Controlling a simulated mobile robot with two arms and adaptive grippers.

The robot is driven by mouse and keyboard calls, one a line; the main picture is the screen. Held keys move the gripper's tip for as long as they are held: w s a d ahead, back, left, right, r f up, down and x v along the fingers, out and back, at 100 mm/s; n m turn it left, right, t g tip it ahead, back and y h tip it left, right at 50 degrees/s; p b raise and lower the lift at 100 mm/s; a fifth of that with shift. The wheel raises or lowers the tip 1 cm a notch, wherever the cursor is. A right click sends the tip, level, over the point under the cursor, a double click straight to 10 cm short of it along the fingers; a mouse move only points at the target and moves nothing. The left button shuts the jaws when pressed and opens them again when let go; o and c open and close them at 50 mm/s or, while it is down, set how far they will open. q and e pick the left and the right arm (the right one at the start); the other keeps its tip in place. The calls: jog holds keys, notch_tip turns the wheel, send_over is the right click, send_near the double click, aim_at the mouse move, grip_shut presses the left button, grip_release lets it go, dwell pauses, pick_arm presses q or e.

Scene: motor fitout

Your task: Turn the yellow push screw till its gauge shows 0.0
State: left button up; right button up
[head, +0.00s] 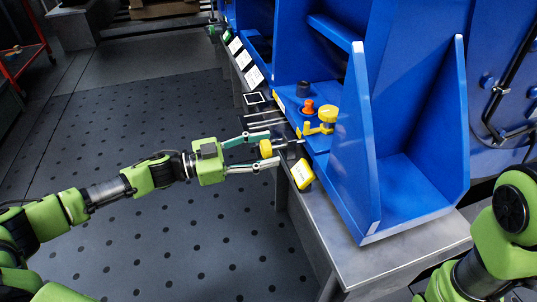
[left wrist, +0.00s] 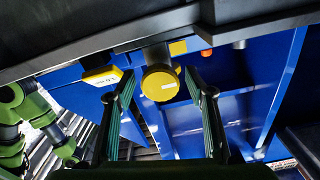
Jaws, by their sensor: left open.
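The yellow push screw has a round yellow knob (head: 265,149) on a shaft that runs to the blue motor frame (head: 352,140). My left gripper (head: 272,148) is open, with one finger on each side of the knob. In the left wrist view, the knob (left wrist: 160,84) shows face-on between the open fingertips, with a gap visible on both sides. A yellow gauge (head: 302,174) sits by the bench edge, just below the screw; it also shows in the left wrist view (left wrist: 102,77). Its figures are too small to read surely. My right gripper is out of view.
A second yellow knob (head: 327,115) and an orange part (head: 308,106) sit on the blue base behind the screw. White plates (head: 253,76) line the grey bench edge (head: 385,262). The dotted floor (head: 150,225) in front is clear.

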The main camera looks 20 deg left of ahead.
pick_arm(q)
jog(key=shift+w+d, duration=0.35)
jog(key=shift+d, duration=0.2)
jog(key=c, duration=1.1)
jog(key=shift+c, duration=0.2)
